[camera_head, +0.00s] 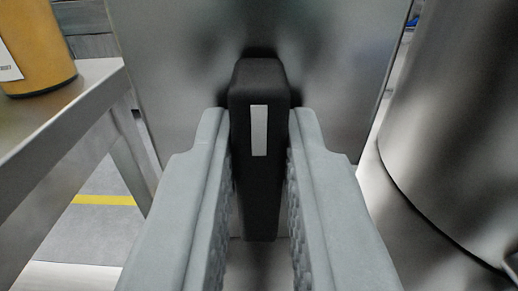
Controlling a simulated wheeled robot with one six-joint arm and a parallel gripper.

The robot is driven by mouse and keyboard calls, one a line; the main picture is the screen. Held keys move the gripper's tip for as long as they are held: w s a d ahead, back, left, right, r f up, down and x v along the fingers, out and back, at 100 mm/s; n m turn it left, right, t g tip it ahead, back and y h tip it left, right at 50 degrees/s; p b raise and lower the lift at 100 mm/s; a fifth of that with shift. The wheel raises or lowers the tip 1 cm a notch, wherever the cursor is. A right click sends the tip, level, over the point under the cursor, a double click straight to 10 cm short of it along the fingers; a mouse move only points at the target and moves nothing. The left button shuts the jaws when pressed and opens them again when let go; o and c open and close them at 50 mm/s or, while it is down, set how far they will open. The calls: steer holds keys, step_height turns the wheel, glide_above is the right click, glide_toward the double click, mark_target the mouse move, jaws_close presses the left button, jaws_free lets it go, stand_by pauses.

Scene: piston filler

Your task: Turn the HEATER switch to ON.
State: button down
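A black switch handle (259,185) with a pale grey stripe on its face stands upright in the middle of the view. It sits on a grey metal panel (180,60). No HEATER label or ON mark shows, so I cannot read which switch it is. My gripper (260,135) has one grey finger on each side of the handle. Both ribbed inner pads lie close against its sides, with no clear gap visible. The top of the handle sticks out beyond my fingertips. The handle's base is mostly hidden.
A large round metal vessel (460,130) stands close on the right. A metal table (60,120) with a yellow-orange container (38,45) is on the left. The floor with a yellow line (103,200) shows below it.

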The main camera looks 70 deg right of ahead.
steer(key=shift+m, duration=0.4)
steer(key=m, duration=0.3)
steer(key=shift+s+m, duration=0.2)
steer(key=shift+m, duration=0.2)
steer(key=m, duration=0.4)
steer(key=shift+s+d+f+m, duration=0.1)
steer(key=shift+s+f+m, duration=0.1)
steer(key=shift+m, duration=0.1)
steer(key=m, duration=0.4)
steer(key=shift+s+f, duration=0.1)
steer(key=shift+f, duration=0.05)
steer(key=m, duration=0.4)
steer(key=shift+f, duration=0.2)
steer(key=shift+m, duration=0.5)
steer(key=c, duration=1.4)
jaws_free()
